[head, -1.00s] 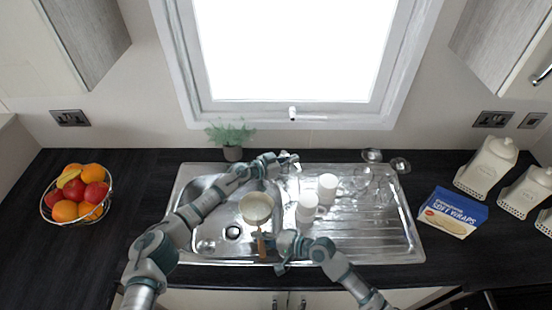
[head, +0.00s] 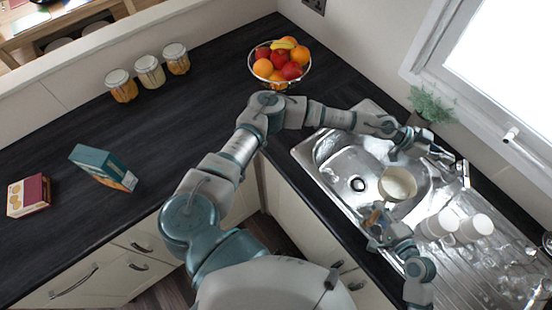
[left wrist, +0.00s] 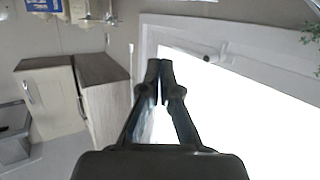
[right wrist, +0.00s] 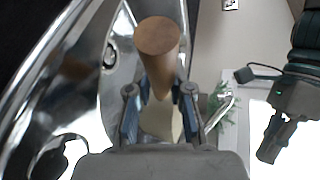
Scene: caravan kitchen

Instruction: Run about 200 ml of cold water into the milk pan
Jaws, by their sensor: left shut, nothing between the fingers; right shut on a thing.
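The cream milk pan (head: 398,184) is over the sink bowl (head: 335,150), upright, with its wooden handle (right wrist: 158,45) toward my right gripper. My right gripper (head: 377,214) is shut on that handle; in the right wrist view its fingers (right wrist: 157,105) lie either side of it. My left gripper (head: 446,156) is beyond the pan by the tap (head: 465,174), shut and empty; its closed fingers (left wrist: 163,68) show in the left wrist view. I cannot tell whether it touches the tap. I see no clear water stream, and the pan's contents cannot be made out.
A plant (head: 430,105) stands behind the sink. A fruit basket (head: 280,64), several jars (head: 150,72) and two boxes (head: 103,168) are on the dark worktop, with free room between them.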

